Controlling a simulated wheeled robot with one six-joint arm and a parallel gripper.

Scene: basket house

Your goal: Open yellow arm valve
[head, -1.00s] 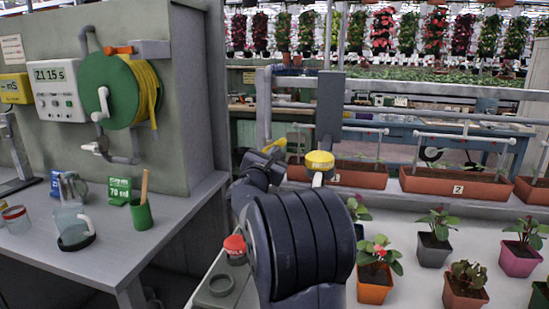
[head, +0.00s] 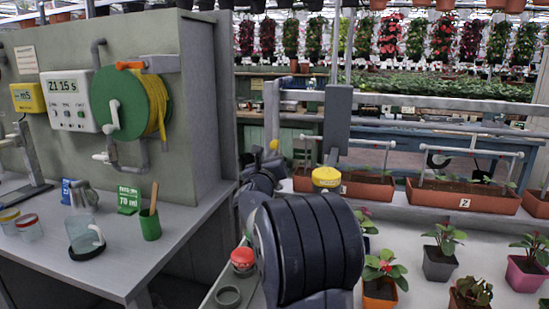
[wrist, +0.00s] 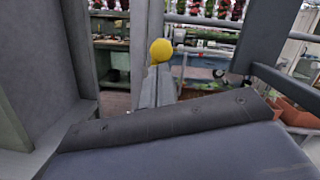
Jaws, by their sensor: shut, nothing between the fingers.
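A yellow knob-like end, likely the arm valve's handle (head: 274,146), shows small beyond my arm in the head view. In the wrist view it is a round yellow ball (wrist: 161,51) just past my fingertips. My gripper (wrist: 158,76) is shut and empty, its grey fingers pointing at the ball. I cannot tell whether they touch it. The valve's body and pipe are hidden behind the fingers and my arm. In the head view my large dark arm joint hides most of the gripper.
A grey cabinet wall with a green hose reel (head: 118,102) and a bench (head: 60,250) stand at left. Potted plants stand on the white table (head: 415,285) at right.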

